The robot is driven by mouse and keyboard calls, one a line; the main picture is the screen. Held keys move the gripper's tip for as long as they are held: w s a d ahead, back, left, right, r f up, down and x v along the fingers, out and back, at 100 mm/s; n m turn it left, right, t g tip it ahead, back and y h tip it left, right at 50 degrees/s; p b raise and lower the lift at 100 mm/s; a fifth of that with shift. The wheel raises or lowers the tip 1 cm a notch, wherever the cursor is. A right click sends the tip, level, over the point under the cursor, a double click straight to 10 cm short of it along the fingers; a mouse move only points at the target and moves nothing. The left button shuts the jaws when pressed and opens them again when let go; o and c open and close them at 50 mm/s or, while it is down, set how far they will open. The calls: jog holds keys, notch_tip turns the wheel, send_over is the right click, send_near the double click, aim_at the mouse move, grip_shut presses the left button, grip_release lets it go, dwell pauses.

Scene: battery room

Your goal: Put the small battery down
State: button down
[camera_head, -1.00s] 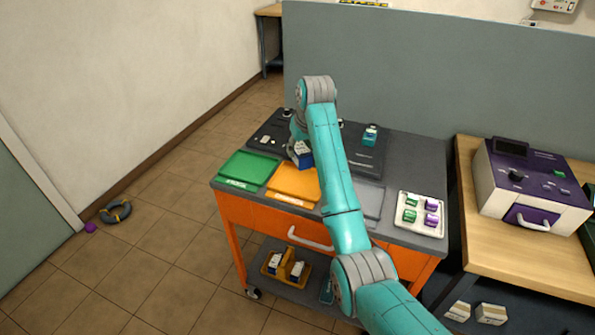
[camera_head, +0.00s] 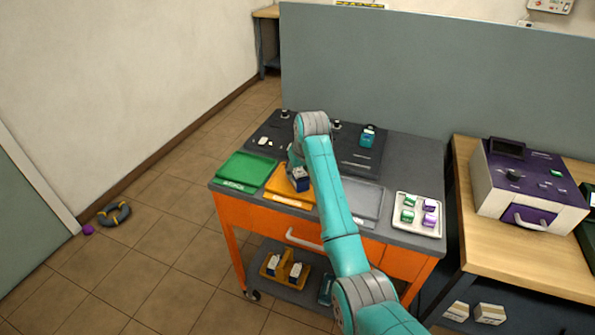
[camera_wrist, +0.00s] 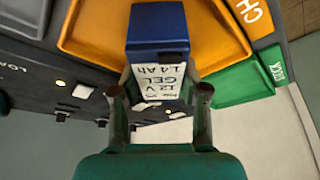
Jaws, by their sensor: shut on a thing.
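The small battery (camera_wrist: 158,50) is blue with a white label reading "12V GEL 1.4Ah". In the wrist view my gripper (camera_wrist: 160,95) is shut on it, one finger on each side. In the head view the battery (camera_head: 300,179) is at the end of my gripper (camera_head: 297,170), over the orange tray (camera_head: 288,199) on the cart top. The orange tray (camera_wrist: 100,35) also lies behind the battery in the wrist view. I cannot tell whether the battery touches the tray.
A green tray (camera_head: 246,170) is left of the orange one, and a grey tray (camera_head: 366,193) is right. A white tray (camera_head: 413,228) with small green and purple items stands at the cart's right. A dark panel (camera_head: 360,158) lies behind. A purple-and-white machine (camera_head: 528,185) stands on the wooden bench.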

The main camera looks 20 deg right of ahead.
jog(key=c, duration=0.6)
grip_release()
jog(key=shift+f, duration=0.1)
jog(key=v, duration=1.2)
jog(key=shift+s, duration=0.1)
